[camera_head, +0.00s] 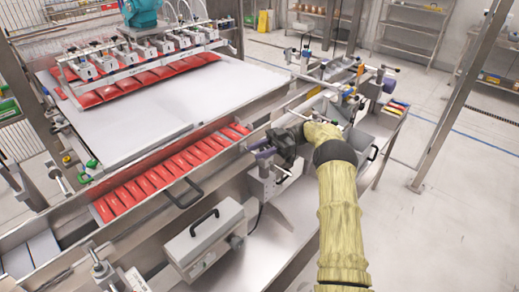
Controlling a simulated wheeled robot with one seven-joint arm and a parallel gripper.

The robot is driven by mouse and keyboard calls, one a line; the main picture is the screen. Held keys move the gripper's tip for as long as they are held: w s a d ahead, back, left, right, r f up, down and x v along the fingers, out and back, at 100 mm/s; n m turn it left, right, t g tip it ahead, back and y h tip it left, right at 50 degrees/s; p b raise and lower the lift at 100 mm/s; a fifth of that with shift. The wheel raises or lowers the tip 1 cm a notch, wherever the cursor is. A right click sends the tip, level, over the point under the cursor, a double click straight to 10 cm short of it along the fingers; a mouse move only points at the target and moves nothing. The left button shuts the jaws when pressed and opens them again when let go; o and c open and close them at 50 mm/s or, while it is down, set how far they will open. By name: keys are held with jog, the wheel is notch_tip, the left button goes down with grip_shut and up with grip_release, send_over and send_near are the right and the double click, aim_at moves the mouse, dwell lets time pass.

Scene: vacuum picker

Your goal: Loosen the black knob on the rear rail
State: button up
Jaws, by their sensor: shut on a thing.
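My arm, in a yellow sleeve with a black cuff, reaches in from the lower right. My gripper (284,145) is dark and sits at the near end of the rail assembly, beside a purple knob (265,153). It is shut on a small dark part there, which looks like the black knob; the jaws hide most of it, so its shape and how far it is turned cannot be told. A thin metal rail (305,96) runs from near the gripper up and right toward further clamps and dark knobs (389,85).
Left of the gripper lie a row of red packs (165,175) in a channel and a white belt (140,105). A suction head (140,55) holds more red packs over the far end. A grey box (205,240) with a black handle stands below. Open floor lies right.

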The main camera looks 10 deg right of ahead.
aim_at(260, 149)
jog(key=shift+r, duration=0.1)
jog(key=o, duration=1)
notch_tip(260, 149, up, 10)
